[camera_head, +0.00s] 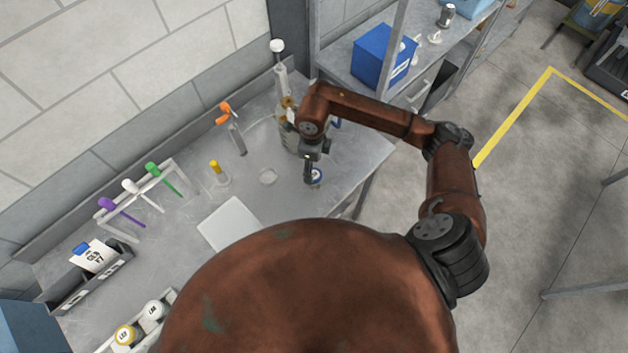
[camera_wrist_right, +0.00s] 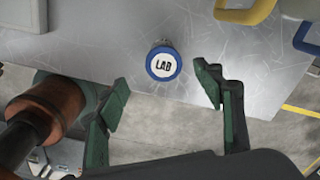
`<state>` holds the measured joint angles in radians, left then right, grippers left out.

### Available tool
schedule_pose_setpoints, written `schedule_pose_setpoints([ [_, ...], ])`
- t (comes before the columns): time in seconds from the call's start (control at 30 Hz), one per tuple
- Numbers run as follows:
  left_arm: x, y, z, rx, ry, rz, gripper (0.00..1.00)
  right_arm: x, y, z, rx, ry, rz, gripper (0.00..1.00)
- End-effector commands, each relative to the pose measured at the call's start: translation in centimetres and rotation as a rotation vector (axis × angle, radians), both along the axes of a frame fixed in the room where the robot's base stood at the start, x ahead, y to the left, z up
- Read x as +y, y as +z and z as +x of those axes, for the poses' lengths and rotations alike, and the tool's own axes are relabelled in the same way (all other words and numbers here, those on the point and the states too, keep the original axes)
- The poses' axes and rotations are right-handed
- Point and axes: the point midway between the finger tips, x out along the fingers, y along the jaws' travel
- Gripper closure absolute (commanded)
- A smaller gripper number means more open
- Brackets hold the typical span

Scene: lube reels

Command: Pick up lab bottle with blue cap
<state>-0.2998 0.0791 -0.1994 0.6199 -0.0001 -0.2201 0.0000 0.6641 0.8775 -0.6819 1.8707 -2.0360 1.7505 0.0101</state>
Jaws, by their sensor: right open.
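The lab bottle with a blue cap (camera_wrist_right: 164,62) stands near the edge of the metal table; its round top shows a blue ring around a white disc marked "LAB". In the head view the bottle (camera_head: 317,176) is partly covered by my right gripper (camera_head: 309,172). In the right wrist view my right gripper (camera_wrist_right: 163,88) is open and empty. Its two green-padded fingers are apart, one on each side of the bottle's line, and the cap appears just beyond and between the fingertips, apart from both. My left gripper is not in view.
The grey table (camera_head: 330,200) holds a tube rack (camera_head: 140,195) with coloured caps, a white sheet (camera_head: 230,224), a yellow-capped vial (camera_head: 218,172) and an orange-topped item (camera_head: 232,130). Tall glassware (camera_head: 287,125) stands close behind my right gripper. A blue box (camera_head: 383,57) sits on a shelf.

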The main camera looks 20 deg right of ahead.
Motion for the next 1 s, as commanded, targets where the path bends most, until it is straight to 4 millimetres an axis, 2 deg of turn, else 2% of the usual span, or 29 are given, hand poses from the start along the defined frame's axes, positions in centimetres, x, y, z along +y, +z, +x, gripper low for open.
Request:
schedule_pose_setpoints([
  [0.23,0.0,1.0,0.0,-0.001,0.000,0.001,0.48,-0.1,-2.5,-0.1,0.006,-0.002,0.002,0.39],
  [0.4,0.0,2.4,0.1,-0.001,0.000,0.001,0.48,-0.5,-4.9,0.1,0.007,-0.001,0.004,0.39],
  [0.57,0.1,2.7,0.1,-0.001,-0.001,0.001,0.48,-0.5,-6.8,0.2,0.002,0.001,0.005,0.39],
  [0.83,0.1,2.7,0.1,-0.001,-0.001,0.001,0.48,-0.5,-7.2,0.2,0.002,0.001,0.004,0.39],
  [1.0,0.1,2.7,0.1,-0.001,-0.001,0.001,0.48,-0.5,-7.2,0.2,0.002,0.001,0.004,0.50],
])
